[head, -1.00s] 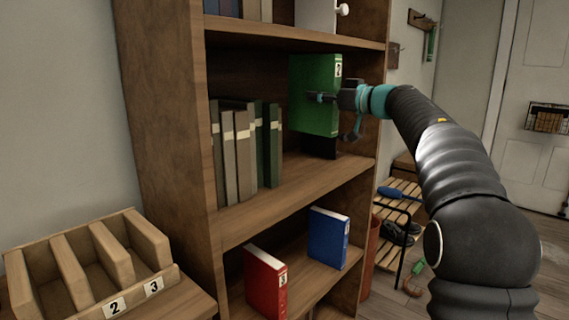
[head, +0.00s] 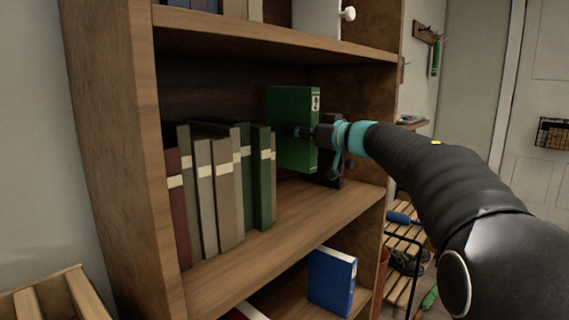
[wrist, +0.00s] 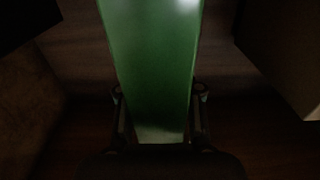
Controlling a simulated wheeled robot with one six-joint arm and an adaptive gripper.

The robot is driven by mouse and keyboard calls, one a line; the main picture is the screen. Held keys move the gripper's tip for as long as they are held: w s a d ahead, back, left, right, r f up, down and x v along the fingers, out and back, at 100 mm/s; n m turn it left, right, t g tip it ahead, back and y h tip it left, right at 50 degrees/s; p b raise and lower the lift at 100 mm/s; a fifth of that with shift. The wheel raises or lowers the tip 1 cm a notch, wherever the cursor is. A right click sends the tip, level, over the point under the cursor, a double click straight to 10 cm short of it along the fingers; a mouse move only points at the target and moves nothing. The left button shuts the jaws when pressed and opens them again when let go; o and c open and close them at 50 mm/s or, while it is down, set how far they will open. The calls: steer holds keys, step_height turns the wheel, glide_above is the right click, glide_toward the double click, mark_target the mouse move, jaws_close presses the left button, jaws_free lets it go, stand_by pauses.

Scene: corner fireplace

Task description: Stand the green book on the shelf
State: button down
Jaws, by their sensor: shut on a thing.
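The green book (head: 292,112), with a white label marked 2 on its spine, is upright inside the middle compartment of the wooden shelf (head: 230,272). My gripper (head: 312,133) is shut on it from the right. In the wrist view the green book (wrist: 155,70) fills the middle, with my gripper's fingers (wrist: 158,110) on both sides of it. The book is right of the row of standing books, with a gap between. Its lower edge appears above the shelf board; whether it touches anything behind is hard to tell.
Several books (head: 222,185) stand at the left of the same board. A dark object (head: 332,172) stands below my gripper at the right. A blue book (head: 332,280) stands one level below. The front of the middle board is bare.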

steer(key=s+a+f+b, duration=0.2)
steer(key=s+a+f, duration=0.1)
steer(key=f, duration=0.3)
steer(key=shift+f, duration=0.25)
steer(key=shift+f, duration=0.6)
steer(key=c, duration=0.8)
jaws_free()
steer(key=shift+o, duration=0.2)
steer(key=r+v, duration=0.1)
steer(key=v, duration=1.1)
steer(key=shift+s+r, duration=0.1)
steer(key=shift+r, duration=0.05)
